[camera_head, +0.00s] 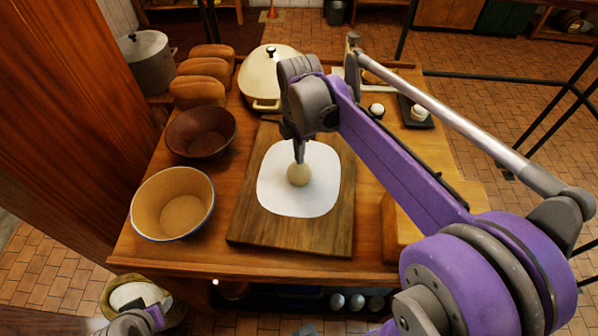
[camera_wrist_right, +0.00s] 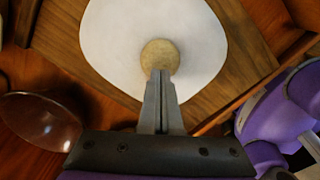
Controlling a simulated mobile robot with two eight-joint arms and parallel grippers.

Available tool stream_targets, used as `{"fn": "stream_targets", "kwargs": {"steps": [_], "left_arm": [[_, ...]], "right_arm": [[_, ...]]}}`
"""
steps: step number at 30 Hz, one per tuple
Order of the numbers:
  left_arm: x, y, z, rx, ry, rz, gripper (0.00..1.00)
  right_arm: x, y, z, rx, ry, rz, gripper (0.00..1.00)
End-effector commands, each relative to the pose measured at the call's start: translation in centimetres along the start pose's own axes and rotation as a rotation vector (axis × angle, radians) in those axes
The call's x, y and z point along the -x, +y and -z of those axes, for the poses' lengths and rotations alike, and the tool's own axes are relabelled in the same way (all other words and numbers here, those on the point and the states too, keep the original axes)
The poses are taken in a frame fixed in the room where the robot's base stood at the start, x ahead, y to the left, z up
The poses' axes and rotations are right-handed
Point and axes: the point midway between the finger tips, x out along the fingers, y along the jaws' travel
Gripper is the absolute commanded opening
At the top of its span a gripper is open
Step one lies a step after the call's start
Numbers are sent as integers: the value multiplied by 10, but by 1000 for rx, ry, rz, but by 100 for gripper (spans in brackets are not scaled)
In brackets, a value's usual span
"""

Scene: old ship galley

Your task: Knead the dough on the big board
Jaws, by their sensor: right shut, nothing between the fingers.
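A small round ball of pale dough (camera_head: 299,175) sits on a white sheet or floured patch (camera_head: 283,197) on the big wooden board (camera_head: 290,237). The dough also shows in the right wrist view (camera_wrist_right: 159,55). My right gripper (camera_head: 299,158) points down at the dough with its fingers shut and nothing between them. Its tips (camera_wrist_right: 160,75) overlap the near edge of the dough; I cannot tell if they touch it. My left gripper (camera_head: 130,325) shows only in part at the bottom left, below the table edge, and its fingers cannot be made out.
A tan bowl (camera_head: 172,204) and a dark brown bowl (camera_head: 201,133) stand left of the board. Several loaves (camera_head: 201,75), a grey pot (camera_head: 148,62) and a cream lidded pot (camera_head: 265,78) stand behind. A dark tray (camera_head: 414,112) lies at the back right.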

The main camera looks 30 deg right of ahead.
Motion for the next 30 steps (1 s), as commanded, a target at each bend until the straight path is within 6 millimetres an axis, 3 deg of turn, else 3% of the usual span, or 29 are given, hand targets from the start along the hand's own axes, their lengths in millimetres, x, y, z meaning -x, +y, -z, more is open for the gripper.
{"fn": "stream_targets", "kwargs": {"steps": [14, 30], "left_arm": [[-1, 0, -1, 0, -1, 0, 50], [-9, 0, -9, 0, -7, 0, 50]], "right_arm": [[-1, 0, 0, 0, 0, 0, 0], [-18, 0, 0, 0, 0, 0, 0]]}}
